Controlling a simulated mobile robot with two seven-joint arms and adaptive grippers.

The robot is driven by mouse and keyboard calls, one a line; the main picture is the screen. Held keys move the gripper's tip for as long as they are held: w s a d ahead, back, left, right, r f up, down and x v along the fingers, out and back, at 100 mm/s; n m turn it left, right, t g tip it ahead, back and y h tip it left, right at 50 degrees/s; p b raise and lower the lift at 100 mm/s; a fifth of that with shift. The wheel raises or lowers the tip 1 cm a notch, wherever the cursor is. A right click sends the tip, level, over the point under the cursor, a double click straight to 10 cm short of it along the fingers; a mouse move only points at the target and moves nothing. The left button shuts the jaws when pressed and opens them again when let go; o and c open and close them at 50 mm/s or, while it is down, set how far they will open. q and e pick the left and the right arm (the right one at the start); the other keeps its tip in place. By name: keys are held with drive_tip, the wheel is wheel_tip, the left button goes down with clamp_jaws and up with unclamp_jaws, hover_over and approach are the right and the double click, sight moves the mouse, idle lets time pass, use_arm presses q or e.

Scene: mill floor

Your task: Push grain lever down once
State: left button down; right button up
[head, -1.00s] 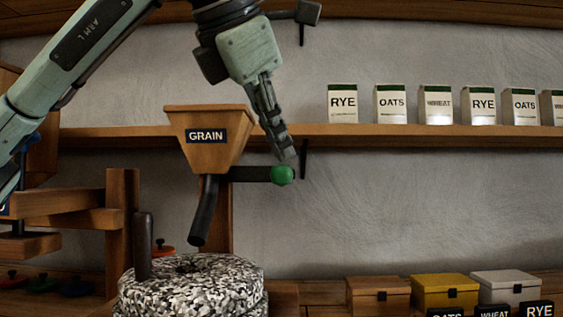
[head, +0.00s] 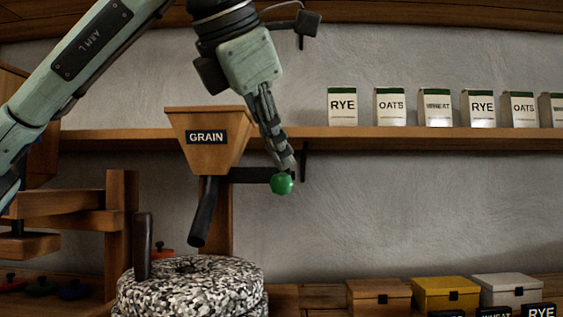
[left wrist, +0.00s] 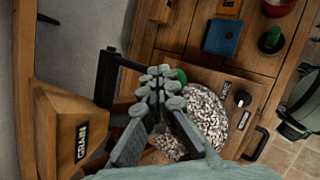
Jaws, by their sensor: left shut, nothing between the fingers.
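The grain lever is a dark bar (head: 250,175) with a green ball knob (head: 282,184) at its right end. It sticks out to the right from below the wooden hopper marked GRAIN (head: 207,137). My left gripper (head: 287,164) is shut and empty. It points down, with its fingertips right over the knob and seeming to touch its top. In the left wrist view the shut fingers (left wrist: 160,88) hide part of the green knob (left wrist: 180,75). My right gripper is in no view.
A dark spout (head: 204,212) hangs from the hopper above the speckled millstone (head: 190,285), which has an upright handle (head: 143,246). A shelf (head: 430,131) with several grain packets runs behind at the right. Boxes (head: 445,293) stand lower right.

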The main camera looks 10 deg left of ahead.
use_arm(q)
drive_tip(key=shift+f+b, duration=1.05)
drive_tip(key=shift+f, duration=0.4)
idle(0.9)
drive_tip(key=shift+r, duration=0.1)
idle(0.5)
drive_tip(key=shift+r+p, duration=2.4)
drive_tip(key=shift+r, duration=0.35)
wheel_tip(320, 180, up, 5)
drive_tip(key=p, duration=0.4)
